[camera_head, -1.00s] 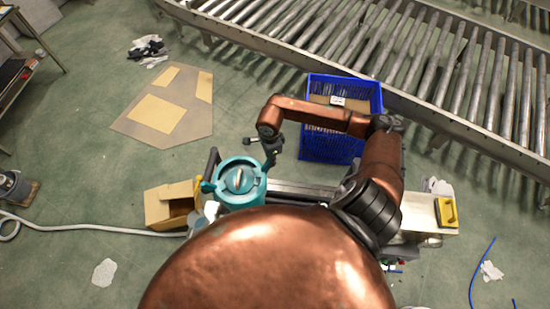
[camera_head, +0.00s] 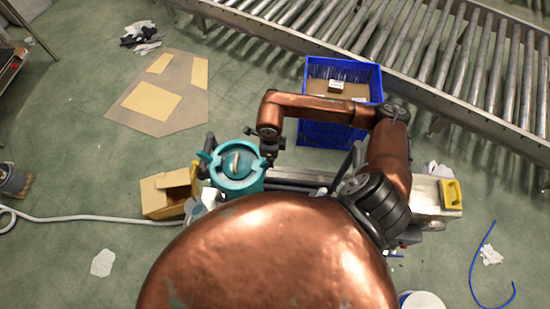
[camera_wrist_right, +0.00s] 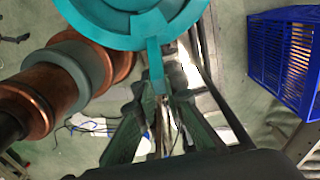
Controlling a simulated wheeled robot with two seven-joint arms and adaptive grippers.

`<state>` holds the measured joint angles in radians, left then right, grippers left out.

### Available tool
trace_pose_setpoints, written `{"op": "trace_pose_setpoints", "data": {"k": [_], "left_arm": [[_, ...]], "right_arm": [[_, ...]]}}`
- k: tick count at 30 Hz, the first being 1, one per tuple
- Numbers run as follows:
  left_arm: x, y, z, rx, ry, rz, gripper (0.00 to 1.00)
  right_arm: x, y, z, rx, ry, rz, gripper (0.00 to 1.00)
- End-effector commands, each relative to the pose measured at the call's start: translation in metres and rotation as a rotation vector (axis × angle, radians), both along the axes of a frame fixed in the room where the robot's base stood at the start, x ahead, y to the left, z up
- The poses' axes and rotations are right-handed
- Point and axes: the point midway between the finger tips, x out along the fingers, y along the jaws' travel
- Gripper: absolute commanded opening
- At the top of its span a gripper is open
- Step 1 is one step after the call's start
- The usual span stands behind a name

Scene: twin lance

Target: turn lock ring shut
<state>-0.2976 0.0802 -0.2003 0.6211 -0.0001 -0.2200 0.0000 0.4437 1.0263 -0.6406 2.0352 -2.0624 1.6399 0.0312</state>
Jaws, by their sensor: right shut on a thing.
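The teal lock ring (camera_head: 222,183) sits around a round teal lid with a pale handle (camera_head: 237,165), left of centre in the head view. One lug (camera_head: 204,157) sticks out at its left. The ring fills the top of the right wrist view (camera_wrist_right: 115,38), where a teal tab (camera_wrist_right: 155,68) points down between my fingers. My right gripper (camera_head: 268,149) is at the ring's right side. In the wrist view its dark fingers (camera_wrist_right: 155,103) are shut on that tab. My left gripper does not show in either view.
A blue crate (camera_head: 330,135) stands behind my right forearm and shows in the wrist view. An open cardboard box (camera_head: 165,195) is left of the ring. A yellow item (camera_head: 452,194) lies on a surface at right. A roller conveyor (camera_head: 420,80) crosses the back.

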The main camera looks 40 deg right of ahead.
Motion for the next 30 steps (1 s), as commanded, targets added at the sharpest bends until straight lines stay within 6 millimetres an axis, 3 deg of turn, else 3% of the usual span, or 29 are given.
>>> {"op": "trace_pose_setpoints", "data": {"k": [10,11,18,30], "left_arm": [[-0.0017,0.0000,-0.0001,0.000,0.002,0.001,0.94],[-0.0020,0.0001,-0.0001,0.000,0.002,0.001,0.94],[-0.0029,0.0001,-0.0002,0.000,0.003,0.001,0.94],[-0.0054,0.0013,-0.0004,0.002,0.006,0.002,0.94]], "right_arm": [[-0.0011,0.0025,0.0005,0.004,0.003,-0.003,0.00],[-0.0012,0.0025,0.0005,0.004,0.003,-0.003,0.10],[-0.0009,0.0021,0.0002,0.003,0.002,-0.002,0.27],[0.0006,0.0010,0.0088,0.001,-0.001,-0.003,0.28]]}}
